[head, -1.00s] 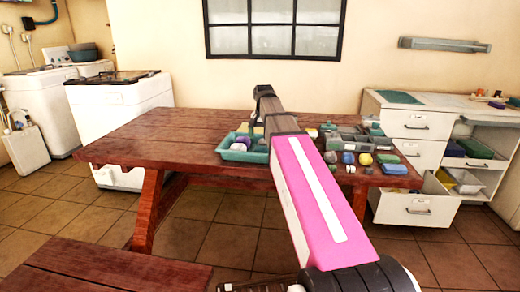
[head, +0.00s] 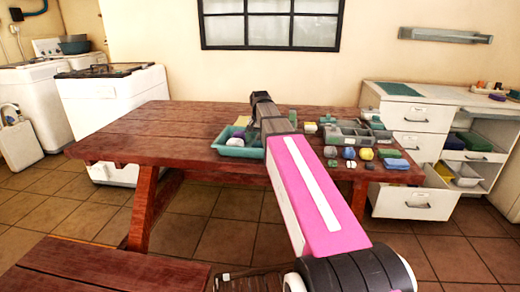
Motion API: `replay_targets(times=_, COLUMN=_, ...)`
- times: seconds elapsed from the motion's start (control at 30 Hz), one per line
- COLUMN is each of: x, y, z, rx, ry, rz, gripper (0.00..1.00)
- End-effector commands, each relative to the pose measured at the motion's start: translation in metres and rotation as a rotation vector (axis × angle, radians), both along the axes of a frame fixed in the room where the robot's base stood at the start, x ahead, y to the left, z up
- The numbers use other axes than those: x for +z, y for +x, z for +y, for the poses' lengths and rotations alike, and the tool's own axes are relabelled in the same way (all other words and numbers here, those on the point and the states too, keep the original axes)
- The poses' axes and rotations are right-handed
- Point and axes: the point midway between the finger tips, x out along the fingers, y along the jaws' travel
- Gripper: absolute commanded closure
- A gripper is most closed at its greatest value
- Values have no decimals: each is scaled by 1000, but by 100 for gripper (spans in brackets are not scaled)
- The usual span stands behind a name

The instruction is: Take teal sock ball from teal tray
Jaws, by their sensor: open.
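The teal tray (head: 222,151) stands on the red-brown wooden table, left of my outstretched arm. Its right side is partly covered by my arm. A purple item (head: 236,141) with white below it lies in the tray, with a yellowish item behind. I cannot pick out a teal sock ball; it may blend with the tray or be hidden. My gripper (head: 262,98) is at the dark far end of my arm, above and behind the tray's right side in the picture. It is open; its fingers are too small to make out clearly.
Right of my arm, a grey divided tray (head: 350,134) and several small coloured items, including a yellow one (head: 366,154) and a blue one (head: 396,164), crowd the table. The table's left part (head: 140,140) is bare. A bench (head: 90,270) stands at front left.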

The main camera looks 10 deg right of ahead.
Motion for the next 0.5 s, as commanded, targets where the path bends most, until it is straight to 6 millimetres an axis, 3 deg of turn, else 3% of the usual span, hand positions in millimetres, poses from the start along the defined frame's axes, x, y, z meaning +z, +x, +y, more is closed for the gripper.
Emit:
replay_targets(times=0.3, x=-39, y=4, z=-2, rx=0, ry=-1, rz=1, gripper=0)
replay_targets(times=0.5, x=-43, y=4, z=-2, rx=0, ry=0, rz=0, gripper=0)
